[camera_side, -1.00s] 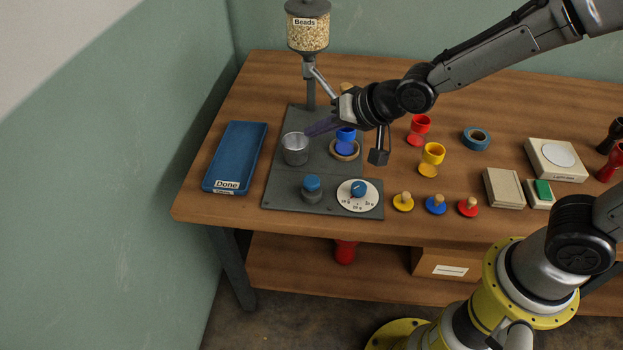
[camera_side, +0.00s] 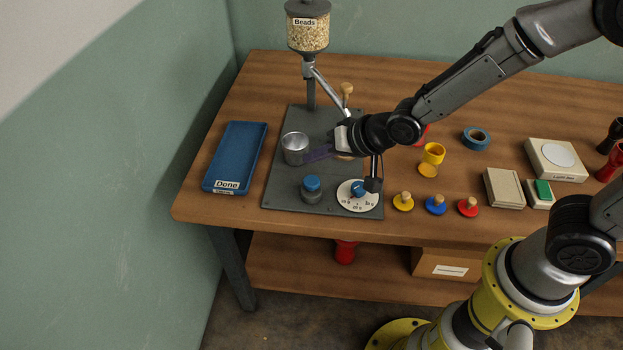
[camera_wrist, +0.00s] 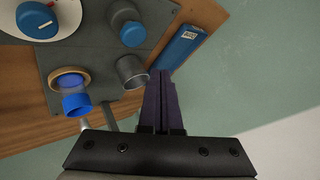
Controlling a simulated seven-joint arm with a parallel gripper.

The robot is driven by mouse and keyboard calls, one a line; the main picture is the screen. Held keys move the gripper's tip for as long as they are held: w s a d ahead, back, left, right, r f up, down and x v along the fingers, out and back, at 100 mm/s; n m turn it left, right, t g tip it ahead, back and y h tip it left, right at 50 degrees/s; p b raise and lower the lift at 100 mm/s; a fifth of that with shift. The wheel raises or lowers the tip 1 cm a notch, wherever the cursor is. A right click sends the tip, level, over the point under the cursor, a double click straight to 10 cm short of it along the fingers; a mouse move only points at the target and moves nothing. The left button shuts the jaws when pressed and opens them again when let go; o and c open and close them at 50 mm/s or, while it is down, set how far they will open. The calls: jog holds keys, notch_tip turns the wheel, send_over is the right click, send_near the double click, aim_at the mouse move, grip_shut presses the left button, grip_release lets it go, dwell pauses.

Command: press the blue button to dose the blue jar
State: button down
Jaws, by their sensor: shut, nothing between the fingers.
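The blue button (camera_side: 312,184) is a round blue cap on a dark base at the front of the grey dosing plate (camera_side: 280,180). It also shows in the wrist view (camera_wrist: 132,34). My gripper (camera_side: 308,155) is shut and empty, above the plate near the metal cup (camera_side: 294,148), behind the button. The wrist view shows its dark fingers (camera_wrist: 160,82) together.
The dial (camera_side: 350,198) with a blue knob sits right of the button. The bead hopper (camera_side: 308,32) rises behind, with a lever. The blue Done tray (camera_side: 236,150) lies left. The yellow jar (camera_side: 433,153) and several knobbed lids stand right. Space around the button is open.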

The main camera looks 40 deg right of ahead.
aim_at(310, 181)
jog(key=shift+f, duration=2.05)
jog(key=shift+f, duration=0.15)
dwell(0.4)
jog(key=shift+f, duration=0.25)
jog(key=shift+s+f, duration=0.1)
jog(key=shift+f, duration=1)
dwell(1.1)
jog(key=shift+r, duration=1.5)
jog(key=shift+r, duration=0.1)
jog(key=shift+r, duration=2.45)
